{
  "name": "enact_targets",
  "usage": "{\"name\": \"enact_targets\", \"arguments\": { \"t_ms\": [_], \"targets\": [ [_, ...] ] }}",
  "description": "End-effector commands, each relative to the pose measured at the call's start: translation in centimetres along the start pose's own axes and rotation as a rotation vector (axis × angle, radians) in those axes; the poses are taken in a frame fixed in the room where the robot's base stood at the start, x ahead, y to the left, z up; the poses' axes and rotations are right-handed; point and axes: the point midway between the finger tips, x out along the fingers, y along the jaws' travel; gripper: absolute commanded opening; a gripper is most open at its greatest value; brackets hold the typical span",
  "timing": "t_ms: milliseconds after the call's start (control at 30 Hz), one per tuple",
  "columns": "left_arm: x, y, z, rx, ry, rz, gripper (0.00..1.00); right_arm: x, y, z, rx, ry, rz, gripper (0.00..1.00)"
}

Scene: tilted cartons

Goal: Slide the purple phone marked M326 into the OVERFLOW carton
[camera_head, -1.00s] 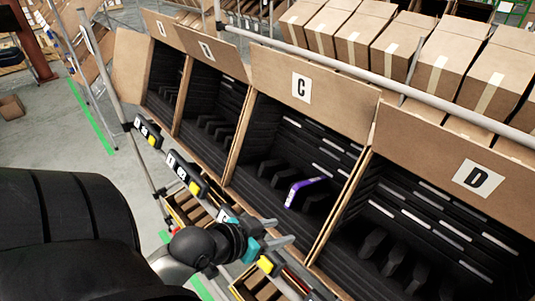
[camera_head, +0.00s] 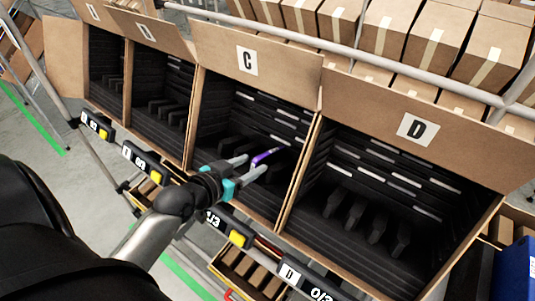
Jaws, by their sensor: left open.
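The purple phone (camera_head: 264,157) stands tilted among the dark dividers inside the carton marked C (camera_head: 247,60). Its M326 mark cannot be read at this size. My left gripper (camera_head: 254,166) reaches in from the lower left at the mouth of carton C. Its two pale fingers with teal bases are apart and point at the phone. The fingertips overlap the phone's near end in the picture; I cannot tell whether they touch it or straddle it. No label reading OVERFLOW can be seen. My right gripper is not in view.
The carton marked D (camera_head: 418,128) stands to the right with empty dark dividers. Other tilted cartons stand to the left. Count displays with yellow buttons (camera_head: 240,239) hang along the front rail. A grey rail (camera_head: 330,50) crosses above, before closed brown boxes.

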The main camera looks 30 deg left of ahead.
Motion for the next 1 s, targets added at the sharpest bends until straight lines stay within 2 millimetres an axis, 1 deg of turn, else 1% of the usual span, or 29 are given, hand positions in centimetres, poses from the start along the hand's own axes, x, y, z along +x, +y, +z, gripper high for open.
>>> {"name": "enact_targets", "arguments": {
  "t_ms": [33, 300, 500, 700, 1000],
  "targets": [
    [0.8, 0.1, -0.1, -0.002, 0.002, 0.001, 0.54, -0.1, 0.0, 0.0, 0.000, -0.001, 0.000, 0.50],
    [4.8, 0.0, -0.1, -0.002, 0.001, 0.001, 0.54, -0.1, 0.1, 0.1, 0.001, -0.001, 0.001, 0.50],
    [7.0, 0.1, 0.0, -0.002, 0.000, 0.001, 0.54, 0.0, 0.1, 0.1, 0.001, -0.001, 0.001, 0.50],
    [8.1, 0.1, 0.0, -0.001, 0.001, 0.001, 0.54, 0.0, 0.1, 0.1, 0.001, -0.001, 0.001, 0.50],
    [8.2, 0.1, 0.0, -0.001, 0.000, 0.001, 0.54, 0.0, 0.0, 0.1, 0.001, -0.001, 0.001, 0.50]
  ]
}}
